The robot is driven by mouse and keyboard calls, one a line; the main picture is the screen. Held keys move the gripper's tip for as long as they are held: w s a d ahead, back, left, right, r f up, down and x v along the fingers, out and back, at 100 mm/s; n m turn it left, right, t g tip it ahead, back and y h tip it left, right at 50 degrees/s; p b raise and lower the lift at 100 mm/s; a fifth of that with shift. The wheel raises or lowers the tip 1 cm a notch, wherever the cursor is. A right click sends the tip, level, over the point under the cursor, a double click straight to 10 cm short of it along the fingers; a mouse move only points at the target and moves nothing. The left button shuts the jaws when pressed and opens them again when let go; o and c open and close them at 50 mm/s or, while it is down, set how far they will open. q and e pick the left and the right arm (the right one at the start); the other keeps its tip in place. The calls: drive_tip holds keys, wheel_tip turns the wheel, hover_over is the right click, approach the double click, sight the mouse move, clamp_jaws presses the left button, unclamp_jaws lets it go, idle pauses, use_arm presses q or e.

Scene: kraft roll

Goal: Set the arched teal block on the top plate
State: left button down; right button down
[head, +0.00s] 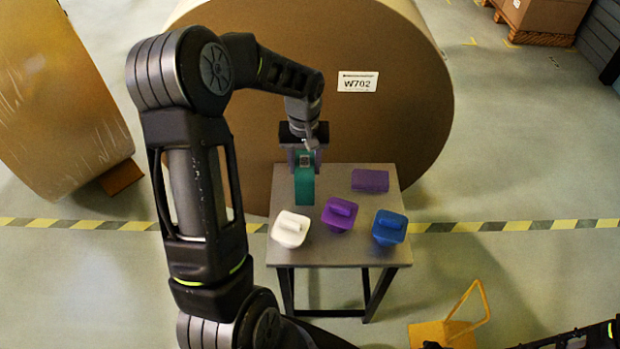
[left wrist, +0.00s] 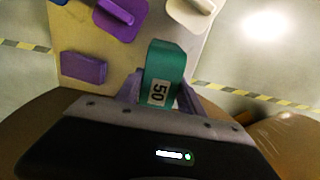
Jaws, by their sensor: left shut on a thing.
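The arched teal block (head: 304,187) is in my left gripper (head: 304,158), which is shut on its upper end. It hangs over the back left part of the grey top plate of the table (head: 335,255). In the left wrist view, the teal block (left wrist: 165,62) shows a pale label reading 50 between the fingers of my left gripper (left wrist: 158,95). I cannot tell how much gap lies under the block. Part of my right arm shows at the bottom right of the head view; its gripper does not show.
On the table stand a white handled piece (head: 290,229), a purple one (head: 339,214), a blue one (head: 389,227) and a flat purple block (head: 370,181). A large kraft roll (head: 410,110) stands right behind. A yellow cart (head: 440,333) is at the front right.

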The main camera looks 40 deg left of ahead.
use_arm(q)
drive_tip(key=shift+f, duration=0.4)
drive_tip(key=shift+f, duration=1.85)
drive_tip(key=shift+f, duration=0.25)
drive_tip(key=c, duration=0.7)
unclamp_jaws()
drive_tip(key=shift+r, duration=0.1)
drive_tip(key=shift+r, duration=0.1)
wheel_tip(320, 180, up, 12)
drive_tip(key=shift+r, duration=0.1)
